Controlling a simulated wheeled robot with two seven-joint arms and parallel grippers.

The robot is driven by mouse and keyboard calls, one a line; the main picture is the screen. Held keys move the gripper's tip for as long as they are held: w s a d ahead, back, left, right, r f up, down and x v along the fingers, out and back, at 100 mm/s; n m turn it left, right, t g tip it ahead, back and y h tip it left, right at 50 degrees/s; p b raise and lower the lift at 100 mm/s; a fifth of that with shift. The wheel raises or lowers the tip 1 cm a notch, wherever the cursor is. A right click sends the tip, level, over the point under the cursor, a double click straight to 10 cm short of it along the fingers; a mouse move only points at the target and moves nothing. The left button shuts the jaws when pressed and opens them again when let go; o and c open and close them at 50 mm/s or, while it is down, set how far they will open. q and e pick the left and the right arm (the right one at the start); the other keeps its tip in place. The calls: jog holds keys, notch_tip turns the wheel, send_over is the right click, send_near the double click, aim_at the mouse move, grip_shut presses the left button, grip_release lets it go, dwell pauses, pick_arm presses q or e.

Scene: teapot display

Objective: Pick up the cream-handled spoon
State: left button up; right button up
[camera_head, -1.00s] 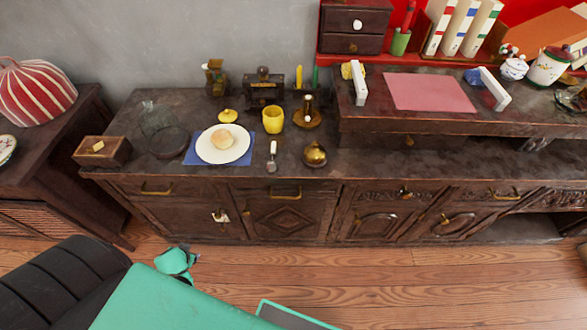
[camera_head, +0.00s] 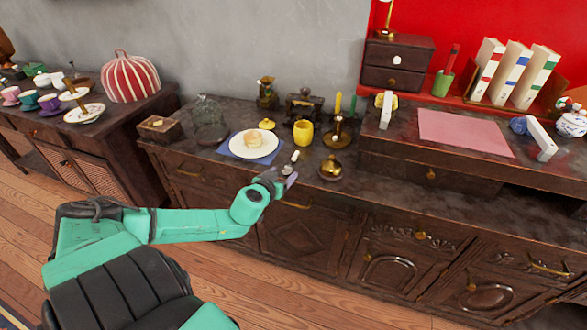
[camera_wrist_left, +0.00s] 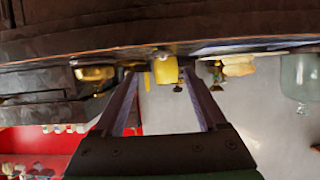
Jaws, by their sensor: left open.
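The cream-handled spoon (camera_head: 295,156) lies on the dark sideboard, to the right of the white plate. In the head view only its cream handle end shows; my left gripper hides the rest. My left gripper (camera_head: 283,177) is at the sideboard's front edge, just in front of the spoon. In the left wrist view, which is upside down, the left gripper (camera_wrist_left: 160,72) has its two fingers apart, with nothing held between them. The pale end of the spoon (camera_wrist_left: 162,54) appears small between the fingertips, beyond them. My right gripper does not show.
The white plate (camera_head: 236,148) with a bun (camera_head: 254,139) sits on a blue mat. A yellow cup (camera_head: 303,132) stands behind the spoon, and a round brass pot (camera_head: 331,169) to its right. A glass dome (camera_head: 208,122) stands further left.

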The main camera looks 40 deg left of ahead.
aim_at(290, 166)
pick_arm(q)
jog(key=x, duration=0.4)
jog(key=b+x, duration=0.1)
jog(key=x, duration=0.1)
jog(key=shift+w+a+f, duration=0.15)
jog(key=shift+a, duration=0.2)
grip_shut()
